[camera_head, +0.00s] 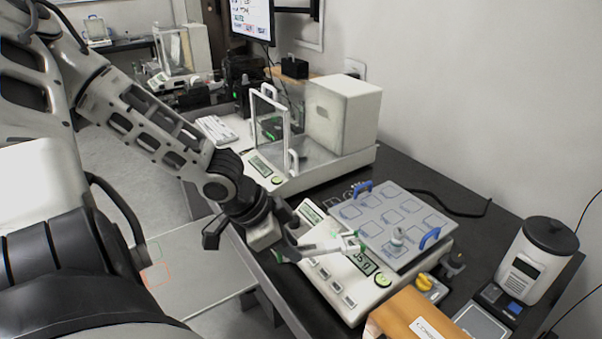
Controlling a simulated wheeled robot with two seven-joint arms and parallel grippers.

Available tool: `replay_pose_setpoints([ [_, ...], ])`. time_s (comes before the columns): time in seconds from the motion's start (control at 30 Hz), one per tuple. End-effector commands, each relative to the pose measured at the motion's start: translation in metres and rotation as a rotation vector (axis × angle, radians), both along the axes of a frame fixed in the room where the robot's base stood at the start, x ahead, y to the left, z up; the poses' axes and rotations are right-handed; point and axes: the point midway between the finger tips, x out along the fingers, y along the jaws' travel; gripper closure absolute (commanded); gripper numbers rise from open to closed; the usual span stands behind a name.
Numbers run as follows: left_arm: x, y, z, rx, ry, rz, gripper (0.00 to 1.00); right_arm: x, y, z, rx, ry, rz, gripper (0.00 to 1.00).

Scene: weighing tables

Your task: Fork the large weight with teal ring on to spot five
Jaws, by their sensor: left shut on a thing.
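My left gripper (287,243) is shut on a pale fork (325,246), which reaches to the right over the balance's front panel. Green tips at the fork's far end lie at the near edge of the grey plate (352,225). The plate has outlined square spots and two blue handles. A silver knobbed weight (398,236) stands upright on the plate, towards its right corner, apart from the fork. Its ring colour and the spot numbers are too small to read. My right gripper is not in view.
The plate sits on a white balance (343,292) with a lit display. An orange-brown box (405,318), a yellow item (430,286) and a white canister (533,262) stand at the right. A glass-doored balance (342,122) stands behind.

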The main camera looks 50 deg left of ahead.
Motion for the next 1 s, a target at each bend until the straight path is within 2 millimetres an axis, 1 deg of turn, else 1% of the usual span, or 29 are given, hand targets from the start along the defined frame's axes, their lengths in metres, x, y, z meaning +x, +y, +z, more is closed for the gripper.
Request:
replay_pose_setpoints([
  [0.53,-0.038,0.021,0.004,0.002,0.003,-0.002,1.0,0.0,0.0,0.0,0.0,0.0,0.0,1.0],
  [0.7,-0.043,0.023,0.006,0.0,0.0,-0.001,1.0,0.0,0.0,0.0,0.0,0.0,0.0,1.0],
  [1.0,-0.043,0.023,0.006,-0.001,-0.001,-0.001,1.0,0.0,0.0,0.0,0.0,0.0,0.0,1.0],
])
